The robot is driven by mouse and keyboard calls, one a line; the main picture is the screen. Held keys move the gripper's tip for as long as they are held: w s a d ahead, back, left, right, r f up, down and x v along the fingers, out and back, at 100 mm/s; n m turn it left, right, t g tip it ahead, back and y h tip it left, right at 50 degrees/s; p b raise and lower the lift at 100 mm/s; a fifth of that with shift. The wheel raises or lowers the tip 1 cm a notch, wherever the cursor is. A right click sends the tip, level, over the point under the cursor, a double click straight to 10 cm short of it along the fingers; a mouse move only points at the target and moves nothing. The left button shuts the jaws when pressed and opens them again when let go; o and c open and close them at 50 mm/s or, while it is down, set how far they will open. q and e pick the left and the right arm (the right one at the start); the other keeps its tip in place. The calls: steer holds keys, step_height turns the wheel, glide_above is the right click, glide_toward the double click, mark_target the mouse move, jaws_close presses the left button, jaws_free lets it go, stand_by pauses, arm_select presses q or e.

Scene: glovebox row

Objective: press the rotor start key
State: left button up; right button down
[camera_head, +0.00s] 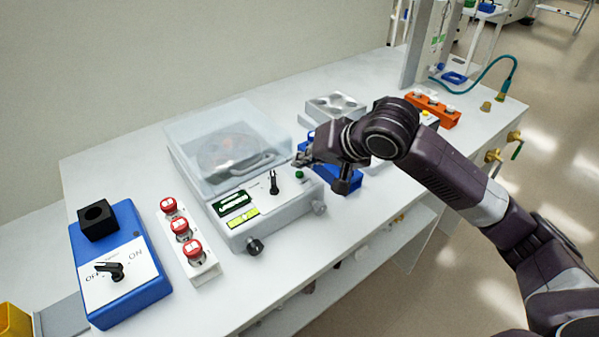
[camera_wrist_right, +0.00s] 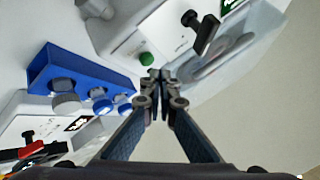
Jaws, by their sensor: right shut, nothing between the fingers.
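The centrifuge (camera_head: 285,205) is a white box with a clear lid (camera_head: 215,135) that looks closed over a rotor. A round green key (camera_head: 299,175) sits on its front panel, right of a black knob (camera_head: 274,183). The green key also shows in the right wrist view (camera_wrist_right: 146,59), just beyond my fingertips. My right gripper (camera_head: 299,158) is shut and empty, close above and behind the green key. In the wrist view its fingertips (camera_wrist_right: 154,78) appear just short of the key; I cannot tell whether they touch. My left gripper is out of view.
A blue rack (camera_wrist_right: 80,77) stands beside the centrifuge, partly behind my right arm. An orange rack (camera_head: 447,115) is farther right.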

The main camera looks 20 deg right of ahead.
steer(key=shift+f, duration=0.2)
stand_by(0.7)
steer(key=shift+f, duration=0.2)
steer(key=shift+f+p, duration=0.3)
steer(key=shift+f, duration=0.1)
stand_by(0.8)
steer(key=shift+r+p, duration=0.85)
steer(key=shift+p, duration=0.45)
